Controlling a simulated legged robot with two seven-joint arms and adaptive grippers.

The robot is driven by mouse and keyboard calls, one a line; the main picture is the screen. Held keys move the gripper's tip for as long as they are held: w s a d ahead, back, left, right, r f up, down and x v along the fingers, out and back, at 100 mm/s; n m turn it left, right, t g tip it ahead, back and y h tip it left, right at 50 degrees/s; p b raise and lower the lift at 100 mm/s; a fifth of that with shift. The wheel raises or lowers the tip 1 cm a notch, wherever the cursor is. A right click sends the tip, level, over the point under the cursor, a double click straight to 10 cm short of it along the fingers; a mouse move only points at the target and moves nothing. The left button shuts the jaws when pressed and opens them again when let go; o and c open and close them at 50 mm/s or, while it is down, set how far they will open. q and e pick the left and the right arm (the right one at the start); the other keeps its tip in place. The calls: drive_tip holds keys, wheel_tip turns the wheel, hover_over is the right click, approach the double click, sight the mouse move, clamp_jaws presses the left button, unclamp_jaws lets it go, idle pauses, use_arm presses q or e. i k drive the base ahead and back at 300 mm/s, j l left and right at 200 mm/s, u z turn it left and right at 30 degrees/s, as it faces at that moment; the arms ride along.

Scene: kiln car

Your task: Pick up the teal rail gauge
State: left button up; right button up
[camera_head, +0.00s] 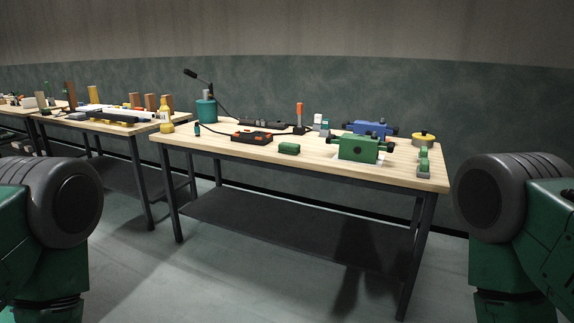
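I cannot tell for certain which thing is the teal rail gauge. A teal cylindrical can (206,110) with a dark rod rising from it stands at the back left of the near workbench. A small dark teal bottle (197,130) stands in front of it. A small green block (289,148) lies near the front edge. A green-and-grey piece (423,163) lies at the right end. My arms show at the left and right picture edges, well short of the workbench. Neither gripper is in view.
The near workbench (240,153) also holds a green machine (358,149), a blue machine (369,129), a black-and-orange box (252,136) and a yellow round thing (423,137). A yellow bottle (166,117) stands left. A second cluttered table (120,128) is farther left. Floor in front is clear.

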sight(325, 122)
drive_tip(key=i+j+z, duration=0.2)
drive_tip(key=i, duration=0.45)
drive_tip(key=i+z, duration=0.2)
drive_tip(key=i, duration=0.45)
drive_tip(key=j, duration=0.05)
